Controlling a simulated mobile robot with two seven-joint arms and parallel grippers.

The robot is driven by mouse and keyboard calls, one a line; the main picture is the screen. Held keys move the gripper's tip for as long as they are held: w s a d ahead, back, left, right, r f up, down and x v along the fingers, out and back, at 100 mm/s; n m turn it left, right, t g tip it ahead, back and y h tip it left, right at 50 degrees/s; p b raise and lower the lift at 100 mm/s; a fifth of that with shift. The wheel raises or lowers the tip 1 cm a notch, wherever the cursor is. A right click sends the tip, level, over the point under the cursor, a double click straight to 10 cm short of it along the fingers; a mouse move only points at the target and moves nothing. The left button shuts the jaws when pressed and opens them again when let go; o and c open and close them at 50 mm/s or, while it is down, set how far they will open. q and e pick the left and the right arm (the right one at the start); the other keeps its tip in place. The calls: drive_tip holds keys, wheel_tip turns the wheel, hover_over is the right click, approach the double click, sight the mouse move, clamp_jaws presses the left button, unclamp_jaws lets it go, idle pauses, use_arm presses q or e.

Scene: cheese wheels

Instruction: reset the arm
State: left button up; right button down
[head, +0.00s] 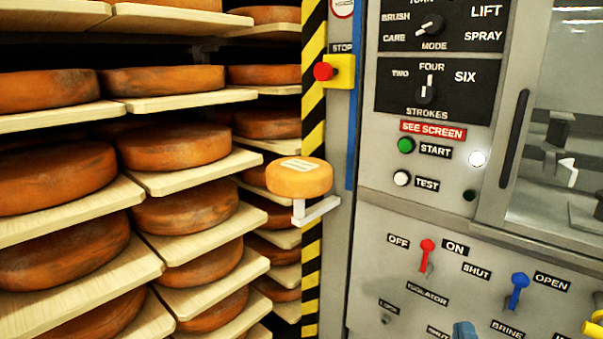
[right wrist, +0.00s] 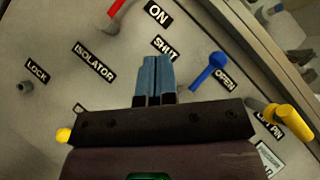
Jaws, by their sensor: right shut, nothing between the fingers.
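My right gripper (head: 465,330) shows only its blue-grey fingertips at the bottom edge of the head view, in front of the lower control panel. In the right wrist view my right gripper (right wrist: 155,65) is shut with its two fingers side by side and nothing between them. It is near the panel, between the red isolator lever (head: 426,254) and the blue brine lever (head: 518,290). I cannot tell if the fingertips touch the panel. My left gripper is not in view.
Shelves of cheese wheels (head: 180,147) fill the left. A small cheese (head: 299,177) sits on a bracket by the striped post (head: 313,120). A red stop button (head: 323,71) and mode knobs are above. A yellow lever (right wrist: 288,118) stands right of my gripper.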

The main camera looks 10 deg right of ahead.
use_arm(q)
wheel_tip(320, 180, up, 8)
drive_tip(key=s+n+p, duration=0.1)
drive_tip(key=p, duration=1)
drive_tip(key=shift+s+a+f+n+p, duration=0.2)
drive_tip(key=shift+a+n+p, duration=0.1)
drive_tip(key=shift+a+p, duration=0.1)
use_arm(e)
drive_tip(key=s+a+f+n+g+y, duration=0.2)
drive_tip(key=s+a+n+g, duration=0.1)
drive_tip(key=s+n, duration=0.6)
drive_tip(key=s+a+f+n+g+y, duration=0.2)
drive_tip(key=s+a+n+g+y, duration=0.1)
drive_tip(key=s+n, duration=0.7)
drive_tip(key=s+a+f+n+g+y, duration=0.2)
drive_tip(key=s+n+g, duration=0.3)
drive_tip(key=s+n, duration=0.4)
drive_tip(key=shift+s+a+f+g, duration=0.15)
drive_tip(key=shift+s+a+g, duration=0.15)
drive_tip(key=shift+s+a, duration=0.55)
drive_tip(key=shift+s+d, duration=0.25)
